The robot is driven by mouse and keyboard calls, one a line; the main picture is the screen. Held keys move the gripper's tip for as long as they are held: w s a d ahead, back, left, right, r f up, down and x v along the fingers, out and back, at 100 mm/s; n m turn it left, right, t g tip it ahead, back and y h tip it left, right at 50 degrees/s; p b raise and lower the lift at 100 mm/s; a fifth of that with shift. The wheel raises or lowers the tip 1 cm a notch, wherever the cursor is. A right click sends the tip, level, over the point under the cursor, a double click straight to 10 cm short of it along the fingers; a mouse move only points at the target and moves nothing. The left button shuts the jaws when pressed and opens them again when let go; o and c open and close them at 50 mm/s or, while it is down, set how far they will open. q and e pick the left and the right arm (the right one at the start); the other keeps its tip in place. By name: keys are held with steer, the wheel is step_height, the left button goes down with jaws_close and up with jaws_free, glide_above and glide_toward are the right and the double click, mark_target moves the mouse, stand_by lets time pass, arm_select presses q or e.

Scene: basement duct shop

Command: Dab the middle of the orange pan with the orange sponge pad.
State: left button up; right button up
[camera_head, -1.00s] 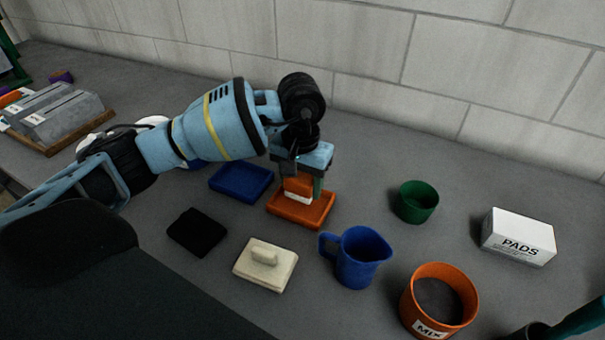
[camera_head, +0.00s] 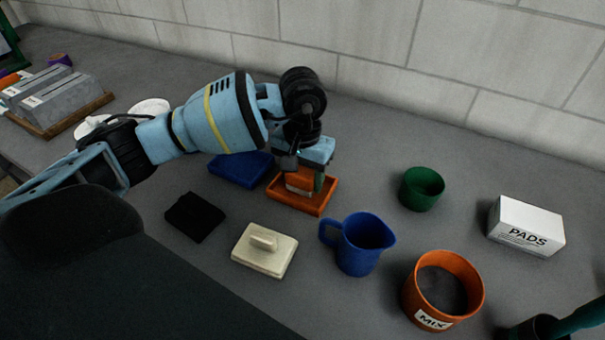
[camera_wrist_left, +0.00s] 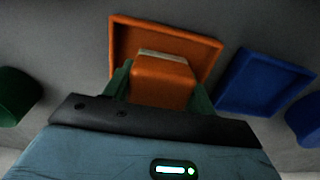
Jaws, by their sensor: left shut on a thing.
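My left gripper (camera_head: 303,178) is shut on the orange sponge pad (camera_head: 299,182), an orange block with a pale layer at its lower end. The orange pan (camera_head: 300,206) is a shallow square tray on the grey bench. The pad is within the pan's outline, low over its middle. Whether its underside touches the pan floor is hidden. In the left wrist view, the pad (camera_wrist_left: 163,80) sits between two green fingers, with the pan's rim (camera_wrist_left: 165,27) beyond it. My right gripper is not in view.
A blue pan (camera_head: 240,168) stands close left of the orange pan. A black pad (camera_head: 195,216), a cream block with a handle (camera_head: 264,252) and a blue jug (camera_head: 362,250) lie nearer. A green cup (camera_head: 421,188), orange MIX tub (camera_head: 441,290) and PADS box (camera_head: 525,227) are right.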

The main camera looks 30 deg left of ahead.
arm_select(q)
steer(key=shift+f, duration=0.3)
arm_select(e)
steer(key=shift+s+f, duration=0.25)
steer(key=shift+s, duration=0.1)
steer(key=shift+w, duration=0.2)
arm_select(q)
steer(key=shift+a, duration=0.2)
steer(key=shift+a+r, duration=0.1)
steer(key=shift+a, duration=0.5)
steer(key=shift+d, duration=0.2)
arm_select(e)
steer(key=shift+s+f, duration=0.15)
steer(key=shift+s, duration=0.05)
arm_select(q)
steer(key=shift+d+b, duration=0.3)
steer(key=shift+d, duration=1.1)
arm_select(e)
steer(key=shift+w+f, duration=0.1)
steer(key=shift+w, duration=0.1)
